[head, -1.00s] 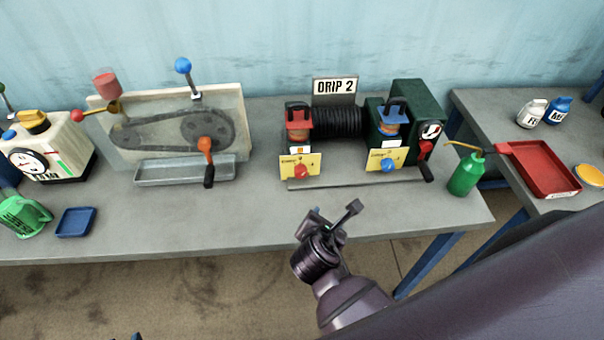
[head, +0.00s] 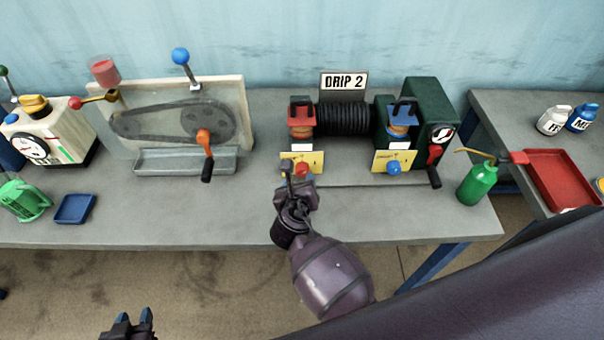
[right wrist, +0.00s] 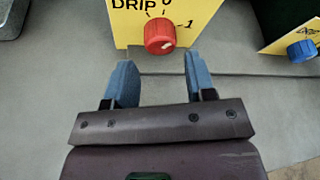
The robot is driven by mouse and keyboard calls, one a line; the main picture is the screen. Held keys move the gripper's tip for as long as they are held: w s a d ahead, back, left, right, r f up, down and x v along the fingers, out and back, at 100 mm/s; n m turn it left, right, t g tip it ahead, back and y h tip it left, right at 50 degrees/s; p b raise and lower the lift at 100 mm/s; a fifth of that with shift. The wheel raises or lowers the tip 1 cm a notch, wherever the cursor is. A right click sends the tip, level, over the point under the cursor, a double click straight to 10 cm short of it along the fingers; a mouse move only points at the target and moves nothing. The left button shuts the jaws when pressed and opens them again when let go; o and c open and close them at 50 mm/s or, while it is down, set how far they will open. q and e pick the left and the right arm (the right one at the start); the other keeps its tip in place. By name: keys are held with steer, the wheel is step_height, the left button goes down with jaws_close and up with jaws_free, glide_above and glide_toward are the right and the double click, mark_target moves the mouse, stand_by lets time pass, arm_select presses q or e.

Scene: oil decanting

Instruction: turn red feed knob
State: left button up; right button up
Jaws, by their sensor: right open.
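The red feed knob (head: 301,168) sits on the yellow card at the front of the left oiler, under the DRIP 2 sign. In the right wrist view the red knob (right wrist: 160,38) has a pale mark low on its face, below the printed scale. My right gripper (head: 293,169) is close in front of it, partly covering the card. In the right wrist view my right gripper (right wrist: 160,80) is open, with blue fingertips apart and the knob just beyond the gap, not between them. My left gripper (head: 134,320) is at the bottom edge, low in front of the table; its jaws look parted.
A blue knob (head: 393,168) on a second yellow card (head: 380,158) stands to the right. The belt panel's tray (head: 185,161) lies left. The tabletop in front is mostly clear.

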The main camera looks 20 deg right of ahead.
mark_target(302, 173)
steer(key=shift+x, duration=2.25)
steer(key=c, duration=0.6)
steer(key=shift+c, duration=0.2)
